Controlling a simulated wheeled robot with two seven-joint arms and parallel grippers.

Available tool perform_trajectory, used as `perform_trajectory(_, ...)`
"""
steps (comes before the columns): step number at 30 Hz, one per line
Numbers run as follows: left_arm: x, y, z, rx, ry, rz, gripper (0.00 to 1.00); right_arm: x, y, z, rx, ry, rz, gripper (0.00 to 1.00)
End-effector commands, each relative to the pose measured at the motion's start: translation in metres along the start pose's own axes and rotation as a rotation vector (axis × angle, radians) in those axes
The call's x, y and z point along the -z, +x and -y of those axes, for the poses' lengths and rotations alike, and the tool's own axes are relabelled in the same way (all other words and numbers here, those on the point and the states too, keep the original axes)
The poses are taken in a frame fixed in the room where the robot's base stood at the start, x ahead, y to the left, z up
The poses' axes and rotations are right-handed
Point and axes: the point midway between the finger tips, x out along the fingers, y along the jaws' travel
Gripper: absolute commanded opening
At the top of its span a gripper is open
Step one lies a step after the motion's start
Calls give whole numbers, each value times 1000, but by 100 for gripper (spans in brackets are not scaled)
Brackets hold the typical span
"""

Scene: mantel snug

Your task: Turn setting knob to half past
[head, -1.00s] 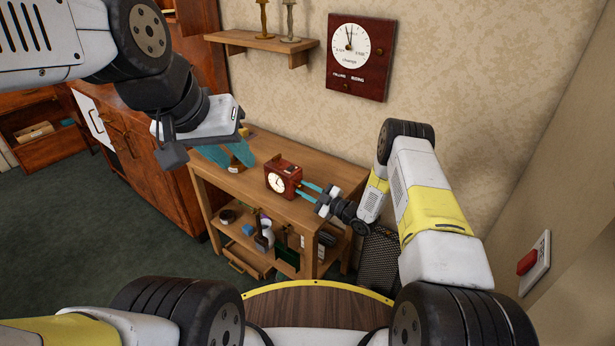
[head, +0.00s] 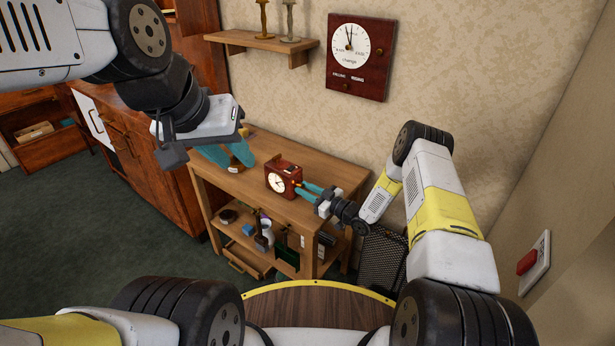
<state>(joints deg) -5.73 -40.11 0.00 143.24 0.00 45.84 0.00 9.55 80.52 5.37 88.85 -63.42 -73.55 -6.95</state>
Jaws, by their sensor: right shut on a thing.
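A small red clock (head: 285,181) with a white dial stands upright on the wooden table. Its dark hands are too small to read exactly. My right gripper (head: 300,187) reaches in from the right and is shut at the clock's right side. Its teal fingers are closed on the setting knob, which they mostly hide. My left gripper (head: 230,156) hangs over the table's left part, left of the clock. Its teal fingers are spread apart, with nothing seen between them.
A small brown and yellowish object (head: 236,167) sits on the table by the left fingers. A larger red wall clock (head: 372,85) hangs above. A shelf (head: 262,43) holds candlesticks. The table's lower shelf (head: 240,238) holds several small things. A black mesh bin (head: 382,262) stands right of the table.

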Motion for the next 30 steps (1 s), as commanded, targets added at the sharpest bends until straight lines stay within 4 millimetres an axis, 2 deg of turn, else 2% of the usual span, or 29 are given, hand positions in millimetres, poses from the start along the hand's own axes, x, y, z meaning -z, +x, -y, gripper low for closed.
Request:
perform_trajectory(12, 0, 0, 0, 0, 0, 0, 31, 2, 1, 0, 0, 6, -4, 0)
perform_trajectory(13, 0, 0, 0, 0, 0, 0, 31, 2, 1, 0, 0, 5, -4, 29)
perform_trajectory(15, 0, 0, 0, 0, 0, 0, 31, 1, 1, 0, 0, 5, -4, 43)
perform_trajectory(16, 0, 0, 0, 0, 0, 0, 31, 1, 0, 0, 0, 5, -3, 45)
perform_trajectory(25, 0, 0, 0, 0, 0, 0, 31, 0, -1, 0, 0, 6, -1, 45)
perform_trajectory(30, 0, 0, 0, 0, 0, 0, 31, 0, -18, -2, -2, 6, 0, 45)
